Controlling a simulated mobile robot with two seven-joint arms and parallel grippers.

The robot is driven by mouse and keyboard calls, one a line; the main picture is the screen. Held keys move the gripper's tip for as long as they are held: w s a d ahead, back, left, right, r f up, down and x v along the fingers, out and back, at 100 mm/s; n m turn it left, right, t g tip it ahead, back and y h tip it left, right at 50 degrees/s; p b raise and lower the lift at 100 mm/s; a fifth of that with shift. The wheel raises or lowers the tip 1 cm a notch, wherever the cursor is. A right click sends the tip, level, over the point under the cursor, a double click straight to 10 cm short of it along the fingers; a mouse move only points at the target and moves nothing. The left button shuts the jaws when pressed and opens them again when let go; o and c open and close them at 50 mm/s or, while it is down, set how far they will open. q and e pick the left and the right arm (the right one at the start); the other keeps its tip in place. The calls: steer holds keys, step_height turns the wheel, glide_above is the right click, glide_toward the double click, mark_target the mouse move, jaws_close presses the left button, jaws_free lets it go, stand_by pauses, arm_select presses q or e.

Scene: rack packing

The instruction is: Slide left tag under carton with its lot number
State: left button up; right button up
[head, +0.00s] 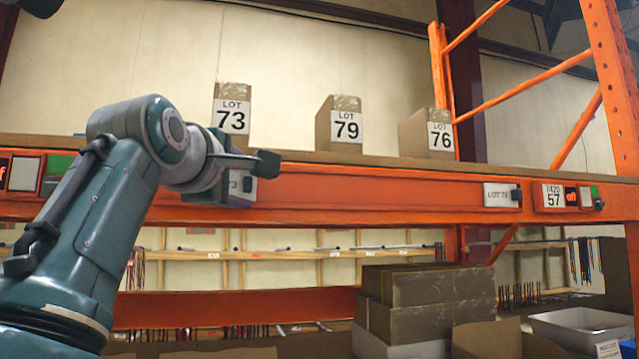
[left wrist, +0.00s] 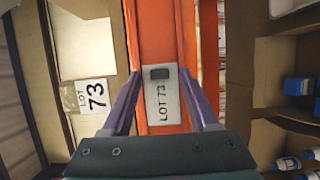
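The left tag, a white plate reading LOT 73 with a dark block at its top, sits on the orange beam in the left wrist view (left wrist: 162,105). In the head view the tag (head: 236,186) is partly hidden by my gripper. The LOT 73 carton (head: 232,91) stands on the shelf just above it; it also shows in the left wrist view (left wrist: 82,40). My left gripper (head: 262,178) is at the beam, its fingers (left wrist: 159,74) spread on either side of the tag. A gap shows beside the left finger; contact at the right finger is unclear. My right gripper is not in view.
Cartons LOT 79 (head: 338,127) and LOT 76 (head: 427,135) stand farther right on the shelf. Another tag (head: 497,195), its number hard to read, is on the beam (head: 390,199) at right, beside a 57 label (head: 553,196). The beam between the tags looks clear.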

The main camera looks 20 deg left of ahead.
arm_select(q)
steer(key=shift+s, duration=0.1)
steer(key=s+d+p, duration=0.1)
steer(key=s, duration=0.8)
steer(key=shift+s+d, duration=0.3)
steer(key=shift+f, duration=0.1)
steer(key=s+d+f+m+g+h, duration=0.1)
steer(key=s+f+m+g, duration=0.2)
steer(key=f, duration=0.5)
steer(key=s+d+f+m+g, duration=0.1)
steer(key=s+f+m+g, duration=0.1)
steer(key=f+m, duration=0.45)
steer(key=s+d+f+m+g+h, duration=0.1)
steer(key=s+f+m+g, duration=0.15)
steer(key=f, duration=0.65)
steer(key=s+d+f+m+g, duration=0.1)
steer(key=s+f+m+g, duration=0.2)
steer(key=s+f+m, duration=0.2)
steer(key=s+d+f+m+g+h, duration=0.1)
steer(key=s+f+m+g, duration=0.2)
steer(key=s+f, duration=0.6)
steer(key=s+m, duration=0.1)
steer(key=s, duration=0.4)
steer(key=shift+s+d+f+m+g, duration=0.2)
steer(key=shift+s+f+m+g, duration=0.1)
steer(key=shift+m+g, duration=0.1)
steer(key=shift+w, duration=0.1)
